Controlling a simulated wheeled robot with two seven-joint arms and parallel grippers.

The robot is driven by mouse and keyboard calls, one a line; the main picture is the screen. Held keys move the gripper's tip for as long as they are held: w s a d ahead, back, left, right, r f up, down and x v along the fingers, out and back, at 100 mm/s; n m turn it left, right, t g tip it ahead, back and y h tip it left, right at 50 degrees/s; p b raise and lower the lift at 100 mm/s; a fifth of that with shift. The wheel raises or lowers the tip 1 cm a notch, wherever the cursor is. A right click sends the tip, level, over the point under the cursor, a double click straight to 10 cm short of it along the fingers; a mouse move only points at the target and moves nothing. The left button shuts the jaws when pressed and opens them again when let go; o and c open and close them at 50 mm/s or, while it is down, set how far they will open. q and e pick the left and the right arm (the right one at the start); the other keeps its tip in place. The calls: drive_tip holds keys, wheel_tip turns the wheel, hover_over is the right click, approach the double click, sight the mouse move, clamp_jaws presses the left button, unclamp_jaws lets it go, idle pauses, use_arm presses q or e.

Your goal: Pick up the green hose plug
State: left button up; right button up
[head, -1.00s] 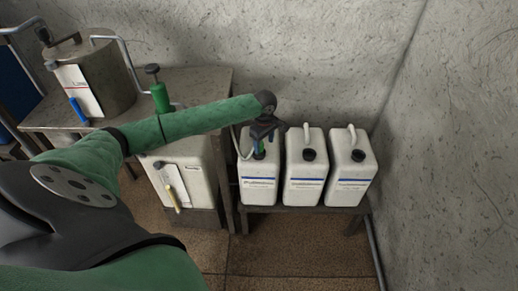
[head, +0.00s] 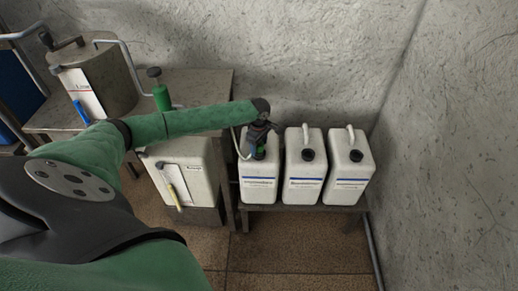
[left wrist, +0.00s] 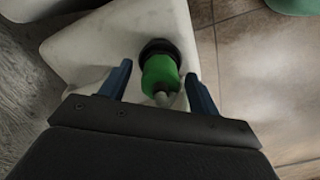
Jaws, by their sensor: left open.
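The green hose plug (left wrist: 160,75) sits in the dark neck of a white jug in the left wrist view, with a pale hose end at its near side. In the head view the plug (head: 259,152) shows small and partly hidden below my gripper, on the leftmost white jug (head: 257,187). My left gripper (left wrist: 158,84) is open, with one blue finger on each side of the plug. Gaps show between the fingers and the plug. In the head view my left gripper (head: 262,140) is over that jug's top. My right gripper is not in view.
Two more white jugs (head: 303,190) (head: 348,190) with black caps stand to the right on the same low bench (head: 300,208). A metal table (head: 205,85) at left holds a grey drum (head: 100,80) and a green pump bottle (head: 162,97). A concrete wall is close behind.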

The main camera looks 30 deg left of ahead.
use_arm(q)
drive_tip(key=shift+f, duration=0.35)
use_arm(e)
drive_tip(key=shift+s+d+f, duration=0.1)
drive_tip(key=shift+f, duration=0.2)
use_arm(q)
drive_tip(key=c, duration=1.2)
drive_tip(key=shift+o, duration=0.2)
drive_tip(key=shift+r, duration=0.1)
